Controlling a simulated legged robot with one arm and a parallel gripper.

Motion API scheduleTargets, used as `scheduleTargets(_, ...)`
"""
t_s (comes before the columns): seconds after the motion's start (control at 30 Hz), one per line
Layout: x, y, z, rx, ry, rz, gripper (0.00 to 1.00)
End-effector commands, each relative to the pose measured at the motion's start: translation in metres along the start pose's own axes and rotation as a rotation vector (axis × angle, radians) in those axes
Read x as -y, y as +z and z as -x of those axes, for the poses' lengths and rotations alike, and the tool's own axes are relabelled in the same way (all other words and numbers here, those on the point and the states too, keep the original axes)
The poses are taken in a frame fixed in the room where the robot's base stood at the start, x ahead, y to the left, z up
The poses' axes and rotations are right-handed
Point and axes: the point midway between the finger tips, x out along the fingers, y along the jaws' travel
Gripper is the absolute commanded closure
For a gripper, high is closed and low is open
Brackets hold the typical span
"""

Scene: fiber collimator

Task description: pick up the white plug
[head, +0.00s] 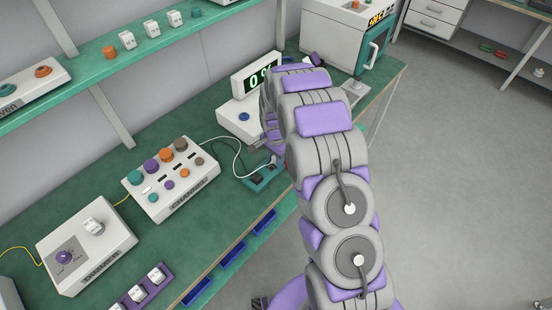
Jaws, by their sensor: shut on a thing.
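My arm reaches from the bottom right up over the bench, then bends down at the display box. My gripper (272,158) is mostly hidden behind my own arm, low over the bench at the teal block (262,178). A white cable (236,160) runs from the grey control box to my gripper, where its end is hidden. My gripper is shut on what appears to be the white plug at that end. The plug itself does not show clearly, and I cannot tell whether it touches the block.
The control box (170,178) with coloured knobs stands left of the block. A box with a green-digit display (257,78) stands behind. A second box (87,243) and a purple rack (140,292) are at the lower left. A shelf (120,62) overhangs the back.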

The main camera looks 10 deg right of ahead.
Motion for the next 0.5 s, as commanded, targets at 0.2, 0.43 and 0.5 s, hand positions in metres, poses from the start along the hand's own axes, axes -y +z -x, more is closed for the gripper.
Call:
scheduleTargets(0.2,0.0,0.0,0.007,-0.001,-0.001,0.0,0.99)
scheduleTargets(0.43,0.0,-0.001,0.033,-0.001,-0.002,0.0,0.99)
scheduleTargets(0.5,-0.002,-0.001,0.041,0.0,0.0,-0.001,0.99)
